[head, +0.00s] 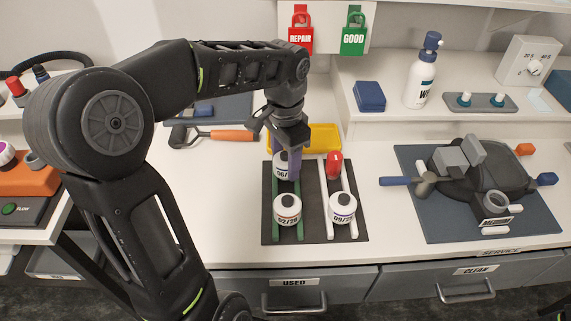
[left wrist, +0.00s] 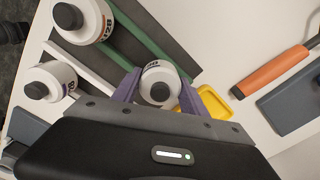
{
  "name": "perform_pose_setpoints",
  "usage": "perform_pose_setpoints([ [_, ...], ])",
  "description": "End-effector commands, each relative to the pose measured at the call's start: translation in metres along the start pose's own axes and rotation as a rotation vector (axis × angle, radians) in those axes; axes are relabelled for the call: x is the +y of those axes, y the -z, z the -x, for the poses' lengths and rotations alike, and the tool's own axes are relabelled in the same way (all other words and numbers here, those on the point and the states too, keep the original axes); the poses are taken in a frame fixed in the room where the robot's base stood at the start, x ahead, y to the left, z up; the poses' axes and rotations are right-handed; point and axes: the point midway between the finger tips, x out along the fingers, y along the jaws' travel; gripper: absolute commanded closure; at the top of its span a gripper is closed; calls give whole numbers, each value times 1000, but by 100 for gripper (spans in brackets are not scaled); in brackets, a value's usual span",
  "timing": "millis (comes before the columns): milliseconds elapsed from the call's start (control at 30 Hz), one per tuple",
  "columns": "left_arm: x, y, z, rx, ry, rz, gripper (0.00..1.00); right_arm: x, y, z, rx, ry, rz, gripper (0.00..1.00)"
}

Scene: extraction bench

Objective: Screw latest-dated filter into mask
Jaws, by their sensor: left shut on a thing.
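My left gripper (head: 287,160) is shut on the back-left white filter (head: 281,168), whose label shows "06/" with the rest covered. In the left wrist view its purple fingers flank this filter (left wrist: 160,80). The filter appears upright over the dark mat; I cannot tell whether it is lifted. A filter marked "02/28" (head: 288,209) stands front left, and another marked "09/2", last digit unclear, (head: 342,207) front right. The dark mask (head: 470,178) lies on a blue-grey mat at the right, with a round grey port (head: 497,202) facing up. My right gripper is not in view.
A red piece (head: 334,163) stands at the back of the white rails. A yellow tray (head: 322,139) lies behind the gripper, and an orange-handled tool (head: 231,135) to its left. A blue-handled piece (head: 396,181) reaches left from the mask.

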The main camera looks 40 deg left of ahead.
Motion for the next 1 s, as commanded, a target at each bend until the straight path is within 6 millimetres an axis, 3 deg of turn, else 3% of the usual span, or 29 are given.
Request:
perform_pose_setpoints([
  [333,0,0,0,0,0,0,98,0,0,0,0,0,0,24],
  [567,0,0,9,1,1,0,98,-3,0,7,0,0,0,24],
  [1000,0,0,47,1,1,0,98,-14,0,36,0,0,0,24],
])
